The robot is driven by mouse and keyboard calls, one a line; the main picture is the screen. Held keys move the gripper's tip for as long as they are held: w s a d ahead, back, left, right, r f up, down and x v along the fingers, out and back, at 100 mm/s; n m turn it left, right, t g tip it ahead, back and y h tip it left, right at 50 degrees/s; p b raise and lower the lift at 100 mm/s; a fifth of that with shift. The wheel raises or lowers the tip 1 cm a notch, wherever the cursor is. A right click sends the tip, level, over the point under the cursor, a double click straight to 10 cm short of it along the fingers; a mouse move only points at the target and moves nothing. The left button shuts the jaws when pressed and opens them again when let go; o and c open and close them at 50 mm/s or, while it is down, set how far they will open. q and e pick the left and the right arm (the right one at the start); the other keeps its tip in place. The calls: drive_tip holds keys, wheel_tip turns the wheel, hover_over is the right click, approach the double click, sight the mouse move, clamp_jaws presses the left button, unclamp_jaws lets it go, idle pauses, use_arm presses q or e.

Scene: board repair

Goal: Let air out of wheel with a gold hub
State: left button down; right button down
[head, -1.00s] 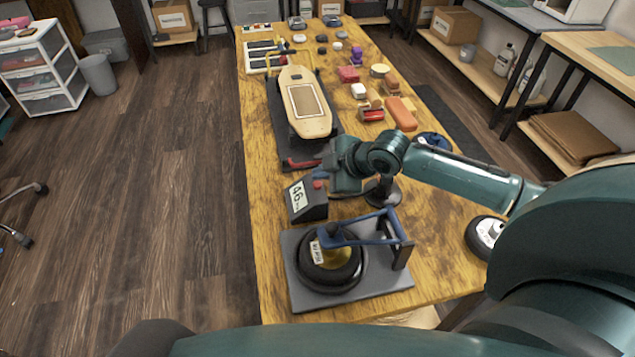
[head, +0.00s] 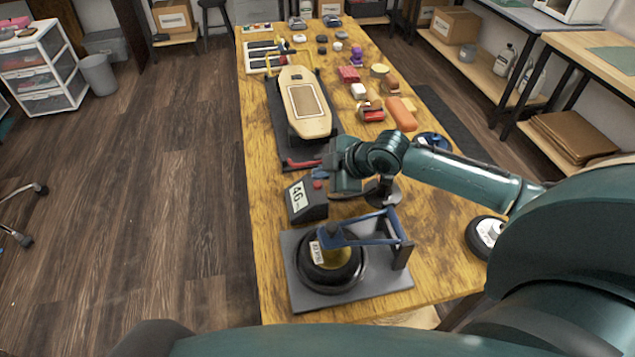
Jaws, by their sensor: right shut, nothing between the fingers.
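A black wheel with a gold hub (head: 338,256) lies flat in a round holder on a grey base plate (head: 390,285) at the table's near end. A blue clamp arm (head: 365,236) reaches over the hub, and a small white label shows on the wheel's left. Behind it stands a dark gauge box (head: 307,198) with a display reading 46 and a red button on top. My right gripper (head: 321,174) is shut and empty, just above and beside the red button; whether it touches the button I cannot tell. My left gripper is not in view.
A board (head: 305,103) lies on a dark mat behind the gauge. Several small parts, including an orange block (head: 402,114), lie on the table's right half. A white-hubbed wheel (head: 484,236) lies near the right edge. A red-handled tool (head: 303,163) is close behind the gripper.

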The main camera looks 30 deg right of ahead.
sight(322, 189)
drive_tip(key=shift+f, duration=0.15)
idle(0.3)
drive_tip(key=shift+f, duration=0.3)
drive_tip(key=shift+f, duration=0.55)
idle(1.8)
drive_tip(key=shift+r, duration=0.15)
idle(0.5)
drive_tip(key=shift+r+p, duration=0.8)
drive_tip(key=shift+p, duration=0.1)
drive_tip(key=shift+r, duration=0.15)
wheel_tip(322, 189, up, 5)
drive_tip(key=p, duration=0.5)
